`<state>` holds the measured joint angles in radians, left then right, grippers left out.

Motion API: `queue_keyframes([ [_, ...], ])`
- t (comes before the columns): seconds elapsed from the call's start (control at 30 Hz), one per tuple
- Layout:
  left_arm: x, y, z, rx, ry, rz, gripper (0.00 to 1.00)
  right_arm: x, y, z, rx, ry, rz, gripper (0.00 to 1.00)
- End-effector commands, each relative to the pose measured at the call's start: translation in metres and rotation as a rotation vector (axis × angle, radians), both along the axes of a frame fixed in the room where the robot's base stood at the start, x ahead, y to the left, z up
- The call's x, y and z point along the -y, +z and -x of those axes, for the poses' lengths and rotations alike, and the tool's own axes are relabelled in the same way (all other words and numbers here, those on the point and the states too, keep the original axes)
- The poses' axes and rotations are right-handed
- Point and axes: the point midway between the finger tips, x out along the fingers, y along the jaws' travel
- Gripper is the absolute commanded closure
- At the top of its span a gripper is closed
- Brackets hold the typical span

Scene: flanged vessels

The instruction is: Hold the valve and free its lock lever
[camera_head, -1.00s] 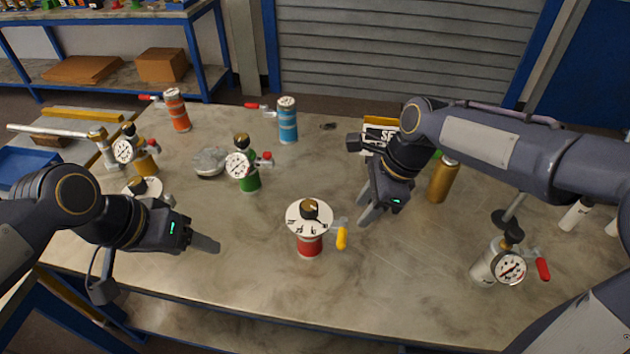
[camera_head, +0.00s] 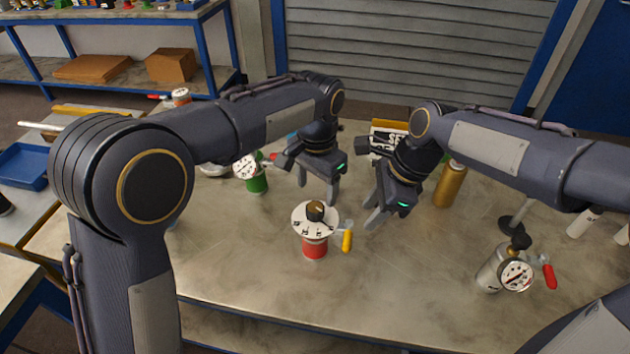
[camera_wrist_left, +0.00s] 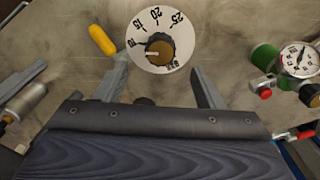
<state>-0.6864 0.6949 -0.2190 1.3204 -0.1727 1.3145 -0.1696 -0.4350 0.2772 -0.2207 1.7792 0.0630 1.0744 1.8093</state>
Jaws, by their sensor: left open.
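The valve has a red body (camera_head: 315,249), a white dial with a dark and gold knob (camera_head: 315,211), and a yellow lever (camera_head: 347,240) on its right side. It stands upright near the table's front. My left gripper (camera_head: 319,191) is open and empty behind and above the valve. In the left wrist view, the dial (camera_wrist_left: 140,30) lies ahead between the spread fingers, apart from them, and the yellow lever (camera_wrist_left: 102,40) is beyond the left finger. My right gripper (camera_head: 374,207) is to the right of the lever, its fingers apart and empty, not touching it.
A green vessel with a gauge (camera_head: 257,184) stands behind left. A gold cylinder (camera_head: 449,186) stands behind my right gripper. A silver vessel with a red lever (camera_head: 490,272) stands at right. My left arm hides much of the table's left. The front strip is clear.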

Motion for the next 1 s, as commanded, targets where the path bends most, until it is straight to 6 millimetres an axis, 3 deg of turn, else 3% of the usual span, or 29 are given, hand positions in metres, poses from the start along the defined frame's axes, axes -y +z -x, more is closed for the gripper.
queue_keyframes([
  [0.4, -0.001, -0.059, 0.001, -0.002, 0.002, -0.001, 0.37, 0.0, 0.0, 0.0, 0.0, 0.0, 0.0, 0.64],
  [0.83, -0.001, -0.069, 0.001, -0.001, 0.002, 0.001, 0.37, 0.0, 0.0, 0.0, 0.0, 0.0, 0.0, 0.64],
  [1.0, -0.001, -0.069, 0.0, -0.001, 0.002, 0.001, 0.6, 0.0, 0.0, 0.0, 0.0, 0.0, 0.0, 0.64],
])
